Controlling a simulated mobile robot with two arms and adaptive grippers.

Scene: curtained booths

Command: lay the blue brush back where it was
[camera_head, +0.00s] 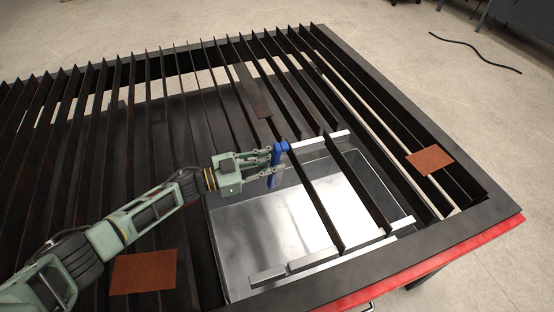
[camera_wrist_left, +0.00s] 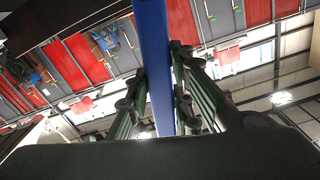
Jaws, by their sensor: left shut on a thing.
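The blue brush (camera_head: 276,155) is held by my left gripper (camera_head: 270,166) near the middle of the slatted table. In the head view its top end sticks up past the fingers, and its lower part hangs at the edge of the metal bin. In the left wrist view the blue brush (camera_wrist_left: 154,60) runs as a long bar between the two green fingers of the left gripper (camera_wrist_left: 160,98), which close on it from both sides. Whether the brush touches a slat is unclear. Bristles are not distinguishable. My right gripper is not in view.
The dark slatted table (camera_head: 420,262) has upright thin slats with gaps. A shiny metal bin (camera_head: 245,285) sits low among the slats, with a few slats crossing over it. Rusty plates lie at the front left (camera_head: 144,272), right (camera_head: 429,160) and back (camera_head: 252,92).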

